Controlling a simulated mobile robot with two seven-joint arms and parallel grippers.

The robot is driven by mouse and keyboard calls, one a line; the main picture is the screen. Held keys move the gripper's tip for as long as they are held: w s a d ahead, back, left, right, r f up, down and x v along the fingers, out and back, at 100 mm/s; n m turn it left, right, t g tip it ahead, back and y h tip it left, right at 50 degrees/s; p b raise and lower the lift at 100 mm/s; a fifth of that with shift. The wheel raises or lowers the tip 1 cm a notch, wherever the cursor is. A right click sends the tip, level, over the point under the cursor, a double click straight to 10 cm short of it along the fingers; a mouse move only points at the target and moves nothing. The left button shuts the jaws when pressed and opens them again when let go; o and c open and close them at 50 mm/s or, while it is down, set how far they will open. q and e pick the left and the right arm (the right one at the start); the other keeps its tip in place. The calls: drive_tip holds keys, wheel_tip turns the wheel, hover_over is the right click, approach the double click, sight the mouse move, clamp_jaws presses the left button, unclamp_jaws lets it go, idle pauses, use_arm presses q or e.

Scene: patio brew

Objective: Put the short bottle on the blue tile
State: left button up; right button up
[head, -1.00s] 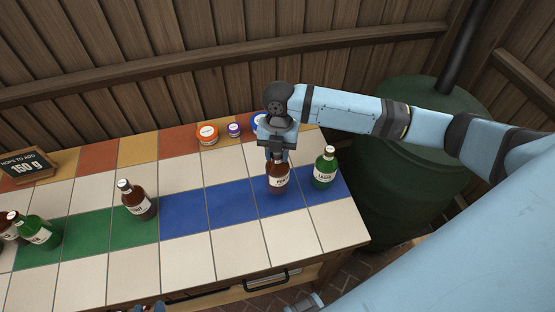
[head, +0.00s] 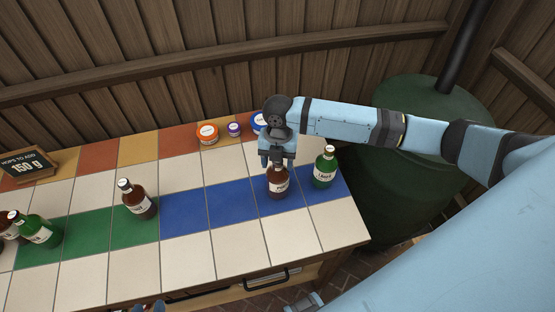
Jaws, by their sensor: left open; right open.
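A brown bottle (head: 277,185) with a pale label stands upright on the blue tile row (head: 232,205), near its right part. My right gripper (head: 277,163) is open just above this bottle's top, its fingers overlapping the neck in view; I cannot tell if they touch. A green bottle (head: 325,170) stands to its right on the blue row. Another brown bottle (head: 137,202) stands on the green row (head: 90,232). A green bottle (head: 36,231) and a partly hidden brown bottle (head: 10,231) are at the far left.
Orange (head: 207,134), purple (head: 234,129) and blue (head: 257,122) round tins stand at the counter's back; the arm partly covers the blue one. A sign (head: 27,165) reads 150 g. A green barrel (head: 420,150) stands right of the counter. The left blue tiles are bare.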

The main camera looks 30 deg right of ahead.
wheel_tip(320, 180, up, 12)
drive_tip(key=w, duration=0.1)
drive_tip(key=s+a+f+m+t+y, duration=0.2)
drive_tip(key=a+f+m+t+y, duration=0.1)
drive_tip(key=a+f+m, duration=0.3)
drive_tip(key=s+a+f+m+t+y, duration=0.2)
drive_tip(key=s+a+f+m+t, duration=0.1)
drive_tip(key=a+f+m, duration=0.4)
drive_tip(key=s+d+f+m+t+h, duration=0.1)
drive_tip(key=s+d+f+m+t, duration=0.1)
drive_tip(key=s+m, duration=0.2)
drive_tip(key=s+d+f+m+t, duration=0.2)
drive_tip(key=s+d+f+m, duration=0.1)
drive_tip(key=s+m, duration=0.1)
drive_tip(key=s+d+f+m+t+h+b, duration=0.1)
drive_tip(key=s+d+f+m+t, duration=0.1)
drive_tip(key=s+d+f+m, duration=0.1)
drive_tip(key=shift+s+f+m+h, duration=0.15)
drive_tip(key=shift+s+m, duration=0.25)
drive_tip(key=shift+s, duration=0.25)
drive_tip(key=shift+s+f+m+h, duration=0.15)
drive_tip(key=shift+s+m, duration=0.25)
drive_tip(key=shift+s, duration=0.25)
drive_tip(key=shift+r, duration=0.2)
